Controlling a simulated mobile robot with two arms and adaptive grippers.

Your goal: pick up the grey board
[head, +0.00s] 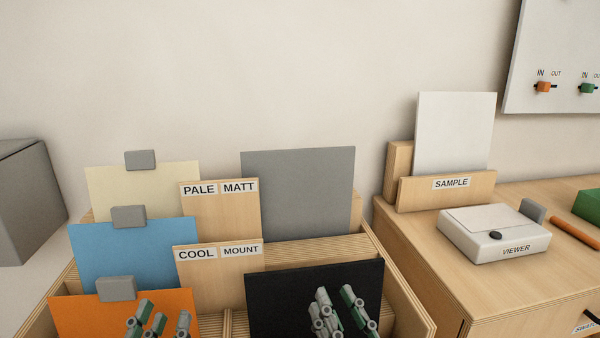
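Cream (110,190) and blue (130,250) boards with grey clips stand on the rack's left. To the right, a white board (453,135) stands in the SAMPLE holder (447,190), beside the VIEWER box (493,235). Above the grey board is only bare wall.

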